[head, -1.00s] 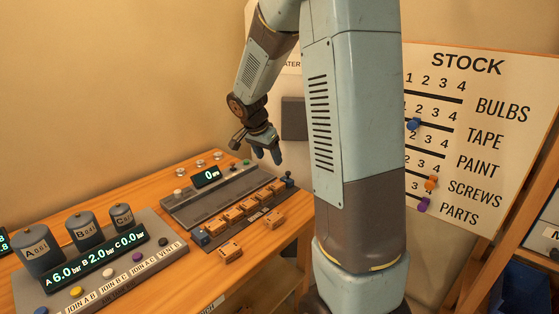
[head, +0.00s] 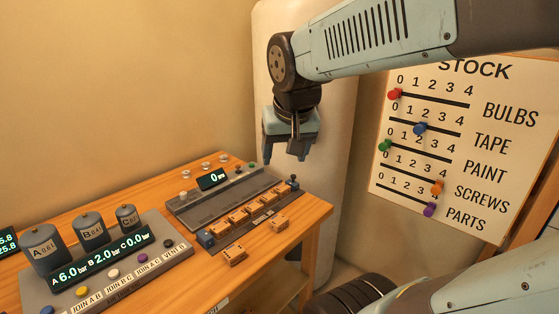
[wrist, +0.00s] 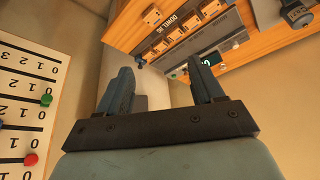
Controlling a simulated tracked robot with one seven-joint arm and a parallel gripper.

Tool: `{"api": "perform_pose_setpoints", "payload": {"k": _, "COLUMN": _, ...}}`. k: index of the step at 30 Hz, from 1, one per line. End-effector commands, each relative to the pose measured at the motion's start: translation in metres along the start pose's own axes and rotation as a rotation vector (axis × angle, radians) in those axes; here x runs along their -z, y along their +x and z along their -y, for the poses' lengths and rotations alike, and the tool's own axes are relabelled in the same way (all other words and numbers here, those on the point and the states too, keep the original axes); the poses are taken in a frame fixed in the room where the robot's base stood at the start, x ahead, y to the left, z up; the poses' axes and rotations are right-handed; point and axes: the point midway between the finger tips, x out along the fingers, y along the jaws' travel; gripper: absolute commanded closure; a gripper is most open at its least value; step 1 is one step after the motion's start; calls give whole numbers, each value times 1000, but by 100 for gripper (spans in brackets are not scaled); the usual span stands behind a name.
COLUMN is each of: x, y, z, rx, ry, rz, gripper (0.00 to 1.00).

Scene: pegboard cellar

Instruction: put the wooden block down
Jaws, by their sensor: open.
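Several wooden blocks are on the table. One loose block (head: 235,255) lies at the front of the dark rack, and another loose block (head: 279,224) lies to its right. More blocks (head: 238,217) sit in a row along the rack. I cannot tell which block the task means. My gripper (head: 285,157) is open and empty, pointing down in the air above and behind the table's far right end. In the wrist view the two fingers (wrist: 161,68) are spread with nothing between them, and a block (wrist: 152,17) shows beyond them near the top.
A grey scale (head: 222,196) with a lit display stands behind the rack. A console (head: 110,262) with three canisters and buttons fills the table's left. The stock board (head: 440,150) with coloured pegs stands at the right. Bare wood (head: 310,210) shows at the table's right end.

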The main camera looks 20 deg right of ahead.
Motion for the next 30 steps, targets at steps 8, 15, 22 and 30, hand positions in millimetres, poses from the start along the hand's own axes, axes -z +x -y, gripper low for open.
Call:
{"api": "perform_pose_setpoints", "payload": {"k": 8, "x": -40, "y": -22, "z": 2, "rx": 72, "ry": -171, "rz": -48, "gripper": 33}}
{"api": "perform_pose_setpoints", "payload": {"k": 15, "x": -45, "y": -24, "z": 0, "rx": 82, "ry": -201, "rz": -54, "gripper": 33}}
{"api": "perform_pose_setpoints", "payload": {"k": 22, "x": -45, "y": -24, "z": 0, "rx": 82, "ry": -199, "rz": -54, "gripper": 33}}
{"api": "perform_pose_setpoints", "payload": {"k": 30, "x": -45, "y": -23, "z": 0, "rx": 81, "ry": -199, "rz": -54, "gripper": 33}}
